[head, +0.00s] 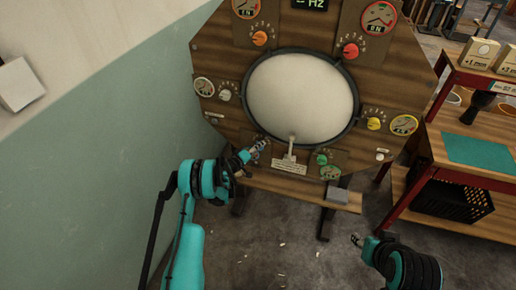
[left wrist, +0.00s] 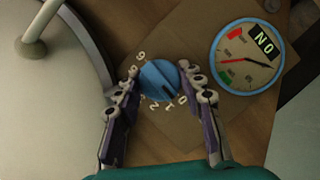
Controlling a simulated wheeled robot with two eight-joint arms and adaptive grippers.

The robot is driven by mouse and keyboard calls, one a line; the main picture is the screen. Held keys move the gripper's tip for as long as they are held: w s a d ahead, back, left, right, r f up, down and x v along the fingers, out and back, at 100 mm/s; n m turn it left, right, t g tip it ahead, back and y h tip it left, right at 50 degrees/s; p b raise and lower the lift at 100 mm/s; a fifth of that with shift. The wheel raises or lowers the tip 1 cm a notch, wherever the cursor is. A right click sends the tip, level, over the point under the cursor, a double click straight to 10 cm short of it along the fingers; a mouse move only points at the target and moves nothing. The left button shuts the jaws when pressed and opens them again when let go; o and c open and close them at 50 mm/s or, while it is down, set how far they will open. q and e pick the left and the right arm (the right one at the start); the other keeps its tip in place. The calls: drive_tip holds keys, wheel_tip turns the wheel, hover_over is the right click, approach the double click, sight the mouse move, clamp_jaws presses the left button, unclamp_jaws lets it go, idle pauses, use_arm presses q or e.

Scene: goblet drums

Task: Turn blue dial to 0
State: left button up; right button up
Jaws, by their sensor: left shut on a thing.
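In the left wrist view the blue dial (left wrist: 160,79) sits between the two fingers of my left gripper (left wrist: 158,88), which is shut on it. White numbers ring the dial; the 0 is at its lower right, close to the right finger. A dark mark on the dial points to the lower right, near the 0 and 1. In the head view my left gripper (head: 257,149) reaches the lower left of the wooden panel (head: 222,62) and hides the dial. My right gripper (head: 357,240) is low, away from the panel; its fingers are too small to judge.
A blue-rimmed gauge (left wrist: 247,57) is beside the blue dial. A round white drum face (head: 300,98) fills the panel's middle, with a pale lever (head: 291,148) below it. Orange (head: 260,38), red (head: 350,50), yellow (head: 374,123) and green (head: 321,159) dials surround it. A red-framed shelf (head: 450,125) stands right.

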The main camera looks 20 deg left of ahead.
use_arm(q)
drive_tip(key=shift+n, duration=0.3)
idle(0.4)
drive_tip(key=o, duration=1.2)
drive_tip(key=shift+s+a, duration=0.1)
drive_tip(key=v, duration=0.7)
drive_tip(key=shift+s, duration=0.15)
